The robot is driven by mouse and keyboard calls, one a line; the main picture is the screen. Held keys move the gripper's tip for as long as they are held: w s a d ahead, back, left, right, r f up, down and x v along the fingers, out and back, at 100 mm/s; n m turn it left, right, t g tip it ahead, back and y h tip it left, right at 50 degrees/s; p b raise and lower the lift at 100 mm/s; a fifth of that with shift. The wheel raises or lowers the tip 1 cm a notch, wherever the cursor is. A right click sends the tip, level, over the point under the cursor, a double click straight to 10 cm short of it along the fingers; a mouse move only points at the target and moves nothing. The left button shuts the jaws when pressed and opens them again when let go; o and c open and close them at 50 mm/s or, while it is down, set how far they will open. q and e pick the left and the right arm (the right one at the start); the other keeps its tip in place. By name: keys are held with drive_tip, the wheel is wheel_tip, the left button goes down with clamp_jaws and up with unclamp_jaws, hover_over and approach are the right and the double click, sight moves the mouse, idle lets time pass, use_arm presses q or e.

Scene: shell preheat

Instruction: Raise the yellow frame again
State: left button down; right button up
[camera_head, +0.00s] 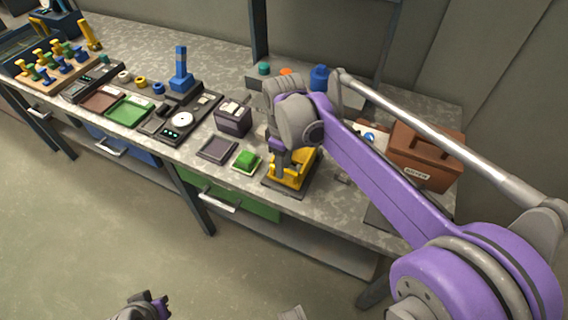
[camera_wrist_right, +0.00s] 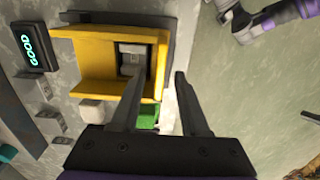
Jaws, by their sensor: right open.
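The yellow frame (camera_head: 293,178) stands on a dark base near the bench's front edge, partly covered by my right arm in the head view. In the right wrist view the yellow frame (camera_wrist_right: 85,52) fills the upper left, with a grey block (camera_wrist_right: 131,54) inside its opening. My right gripper (camera_head: 284,168) is at the frame. Its two fingers (camera_wrist_right: 158,78) are apart, and one yellow side bar shows between their tips; contact cannot be told. My left gripper (camera_head: 152,304) is low at the bottom edge of the head view, away from the bench; its jaws are unclear.
A green block (camera_head: 246,160) on a small pad and an empty dark tray (camera_head: 217,149) lie left of the frame. A dark box (camera_head: 233,117) stands behind them. A brown bin (camera_head: 424,155) stands to the right. A display reading GOOD (camera_wrist_right: 31,46) is beside the frame.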

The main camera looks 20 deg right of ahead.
drive_tip(key=shift+f, duration=0.1)
clamp_jaws()
idle(1.4)
